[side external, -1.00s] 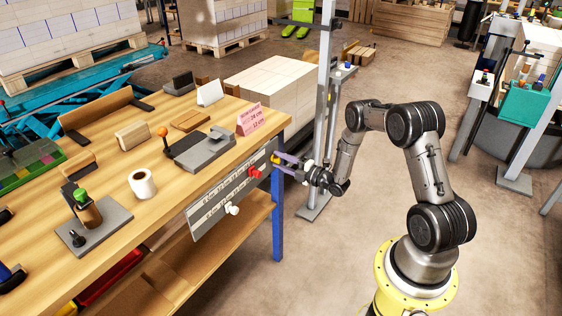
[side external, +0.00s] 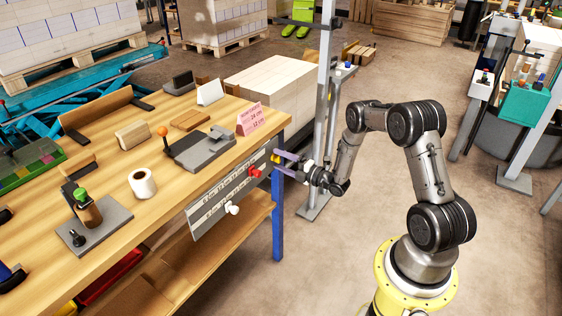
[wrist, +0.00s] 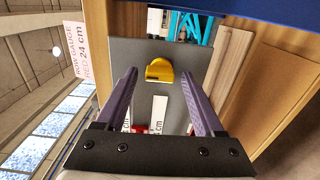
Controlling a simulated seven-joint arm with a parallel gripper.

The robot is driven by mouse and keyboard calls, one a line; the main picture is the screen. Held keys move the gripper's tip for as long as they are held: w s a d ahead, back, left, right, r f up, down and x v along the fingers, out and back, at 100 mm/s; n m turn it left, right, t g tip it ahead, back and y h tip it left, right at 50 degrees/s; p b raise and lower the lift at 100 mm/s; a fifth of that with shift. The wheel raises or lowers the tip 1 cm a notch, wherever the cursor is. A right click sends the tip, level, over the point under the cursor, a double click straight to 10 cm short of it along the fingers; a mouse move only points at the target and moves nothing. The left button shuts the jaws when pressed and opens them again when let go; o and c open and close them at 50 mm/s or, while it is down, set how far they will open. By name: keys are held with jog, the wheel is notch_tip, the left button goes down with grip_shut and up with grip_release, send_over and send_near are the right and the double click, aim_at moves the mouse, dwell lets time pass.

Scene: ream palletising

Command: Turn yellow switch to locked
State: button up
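The yellow switch (wrist: 159,71) is a rounded knob on a grey panel (wrist: 125,52) in the wrist view. It also shows in the side external view (side external: 275,158), at the right end of the panel on the bench's front. My gripper (side external: 279,160) has two purple fingers, spread apart. In the wrist view the fingertips (wrist: 158,74) lie on either side of the switch, with a visible gap on both sides. I cannot tell how deep they reach around it. Any lock marking by the switch is not readable.
A red knob (side external: 254,172) and a white knob (side external: 232,209) on scale strips sit lower left on the panel. A pink sign (side external: 250,119) stands on the bench (side external: 110,185) above. A blue leg (side external: 278,215) and a grey post (side external: 325,110) are close to my gripper.

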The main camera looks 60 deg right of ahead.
jog(key=shift+s, duration=0.1)
jog(key=s, duration=1.3)
jog(key=shift+s, duration=0.3)
jog(key=shift+a, duration=0.1)
